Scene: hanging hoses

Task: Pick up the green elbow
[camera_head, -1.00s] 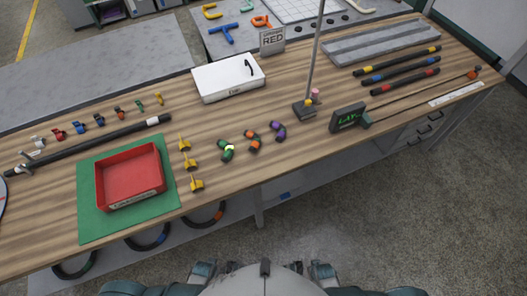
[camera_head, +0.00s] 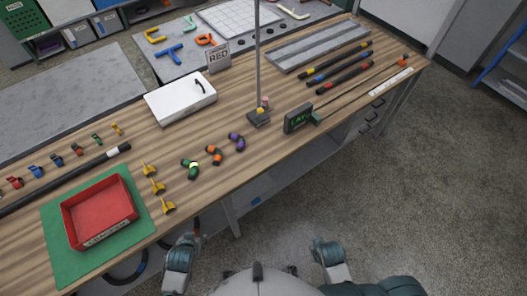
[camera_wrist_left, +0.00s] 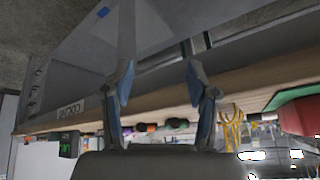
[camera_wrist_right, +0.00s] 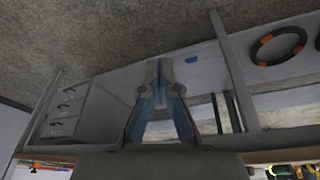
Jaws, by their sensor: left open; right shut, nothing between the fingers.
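The green elbow (camera_head: 190,169), with a pale yellow-green band, lies on the wooden workbench (camera_head: 285,148), left of an orange elbow (camera_head: 214,155) and a purple elbow (camera_head: 237,141). My left gripper (camera_head: 190,238) is just off the bench's front edge, below and apart from the green elbow. In the left wrist view its fingers (camera_wrist_left: 160,85) are open and empty; small fittings show beyond them at the bench edge, too edge-on to tell the green one surely. My right gripper (camera_head: 323,248) is farther right, away from the bench. In the right wrist view its fingers (camera_wrist_right: 160,80) are shut and empty.
Yellow fittings (camera_head: 157,186) stand left of the green elbow, beside a red tray (camera_head: 98,212) on a green mat (camera_head: 60,246). A stand with a pole (camera_head: 258,70) and a dark display (camera_head: 299,118) are to the right. A white box (camera_head: 180,100) lies behind.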

